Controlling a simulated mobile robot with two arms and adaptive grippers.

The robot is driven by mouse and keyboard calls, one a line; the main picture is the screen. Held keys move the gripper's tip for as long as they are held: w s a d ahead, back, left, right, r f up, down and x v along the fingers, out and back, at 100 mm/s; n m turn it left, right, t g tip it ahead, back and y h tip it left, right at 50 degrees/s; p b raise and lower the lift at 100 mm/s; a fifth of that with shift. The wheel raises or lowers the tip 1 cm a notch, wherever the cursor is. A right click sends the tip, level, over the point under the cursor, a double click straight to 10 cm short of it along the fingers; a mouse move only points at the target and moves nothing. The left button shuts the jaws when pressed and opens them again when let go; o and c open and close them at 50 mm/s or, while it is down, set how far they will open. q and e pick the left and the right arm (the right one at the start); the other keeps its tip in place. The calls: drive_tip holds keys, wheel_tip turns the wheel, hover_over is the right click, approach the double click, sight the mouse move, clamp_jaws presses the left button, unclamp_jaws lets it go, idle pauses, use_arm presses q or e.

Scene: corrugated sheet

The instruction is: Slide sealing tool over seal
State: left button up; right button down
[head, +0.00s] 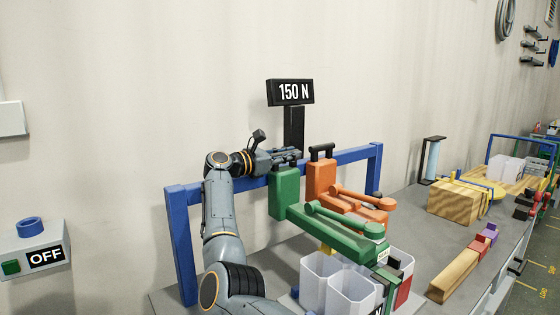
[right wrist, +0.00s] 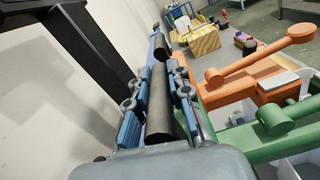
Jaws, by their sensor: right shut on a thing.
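A green tool (head: 285,195) with a long lever and an orange tool (head: 320,178) stand side by side in front of the blue frame. Which one is the sealing tool is not marked. My right gripper (head: 287,156) is at the top of the green tool. In the right wrist view its fingers are shut around a black bar handle (right wrist: 160,115), which appears to be the green tool's. The orange tool's black handle (head: 321,149) is free, just beyond the fingertips. No seal can be made out. My left gripper is not in view.
A blue frame (head: 182,245) stands behind the tools, with a black post and "150 N" display (head: 290,92). White bins (head: 352,290) stand below the green tool. A wooden block (head: 453,203) and a wooden bar (head: 453,275) lie right on the grey bench.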

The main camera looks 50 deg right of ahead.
drive_tip(key=shift+s+d+r, duration=0.1)
drive_tip(key=shift+r, duration=0.1)
drive_tip(key=c, duration=1.7)
unclamp_jaws()
drive_tip(key=o, duration=0.4)
drive_tip(key=shift+o, duration=0.5)
drive_tip(key=shift+d+f, duration=0.2)
drive_tip(key=shift+d, duration=0.05)
drive_tip(key=shift+a, duration=0.45)
drive_tip(key=v, duration=1.1)
drive_tip(key=shift+a, duration=0.1)
